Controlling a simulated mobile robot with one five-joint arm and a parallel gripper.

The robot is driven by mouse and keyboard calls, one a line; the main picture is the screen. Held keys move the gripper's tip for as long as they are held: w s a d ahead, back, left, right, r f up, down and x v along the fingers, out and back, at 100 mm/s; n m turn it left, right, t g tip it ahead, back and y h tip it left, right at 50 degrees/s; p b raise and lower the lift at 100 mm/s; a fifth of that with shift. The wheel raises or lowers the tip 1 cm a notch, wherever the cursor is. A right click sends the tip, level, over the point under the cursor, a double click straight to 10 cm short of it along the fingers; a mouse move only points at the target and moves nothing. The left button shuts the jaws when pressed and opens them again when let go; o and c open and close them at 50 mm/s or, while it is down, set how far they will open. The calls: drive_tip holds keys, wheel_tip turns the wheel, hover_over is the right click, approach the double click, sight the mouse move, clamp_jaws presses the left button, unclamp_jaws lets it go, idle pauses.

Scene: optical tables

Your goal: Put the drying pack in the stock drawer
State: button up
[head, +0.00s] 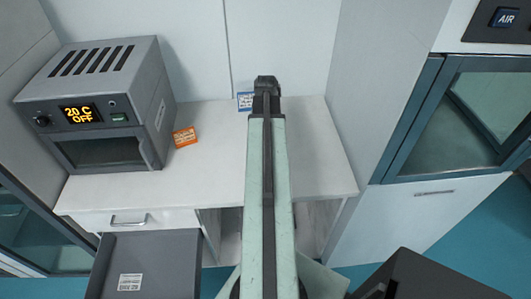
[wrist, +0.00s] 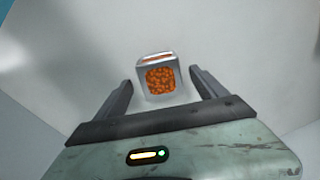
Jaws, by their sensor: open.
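In the wrist view a small silver-white pack with a window of orange beads (wrist: 160,78), which looks like the drying pack, stands between the fingers of my gripper (wrist: 161,75). The fingers are apart, with gaps beside the pack. In the head view my gripper (head: 266,84) is over the back of the white bench. A blue-and-white packet (head: 245,101) shows just left of it, partly hidden; I cannot tell whether it is the same pack. A white drawer (head: 95,221) with a metal handle sits under the bench's left front and looks shut.
An orange packet (head: 185,137) lies on the bench (head: 215,155) beside a grey oven (head: 105,110) reading 20 C OFF. A glass-fronted cabinet (head: 460,120) stands at the right. The bench top right of my arm is clear.

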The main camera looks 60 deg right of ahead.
wheel_tip(320, 180, down, 3)
drive_tip(key=shift+r+b, duration=0.2)
drive_tip(key=shift+b, duration=0.4)
drive_tip(key=shift+r, duration=0.2)
drive_tip(key=c, duration=1.7)
